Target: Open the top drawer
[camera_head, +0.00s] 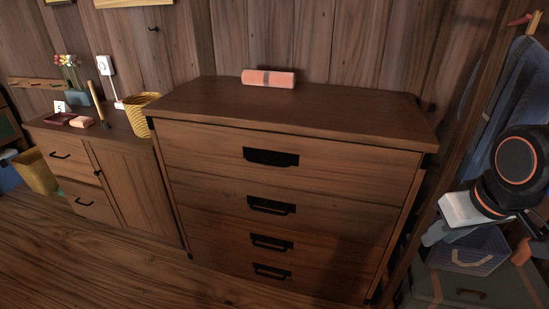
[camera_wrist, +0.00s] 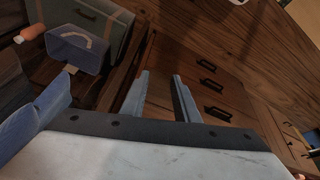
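A brown wooden dresser (camera_head: 240,107) stands against the wall in the head view. Its top drawer (camera_head: 205,148) looks shut and has a black handle (camera_head: 271,157) at its middle. Several lower drawers, also shut, have similar handles. In the wrist view, the dresser front (camera_wrist: 190,68) appears turned, with several black handles beyond and right of the fingers. My gripper (camera_wrist: 160,92) is open and empty, its two grey fingers apart and touching no handle. In the head view, my arm is at the right edge, right of the dresser; the fingers cannot be made out there.
A pink roll (camera_head: 268,78) lies on the dresser top. A lower cabinet (camera_head: 130,180) stands to the left with a yellow basket (camera_head: 137,112). At right are a purple-blue basket (camera_head: 470,255) and a green case (camera_head: 480,290). The floor (camera_head: 90,260) at lower left is clear.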

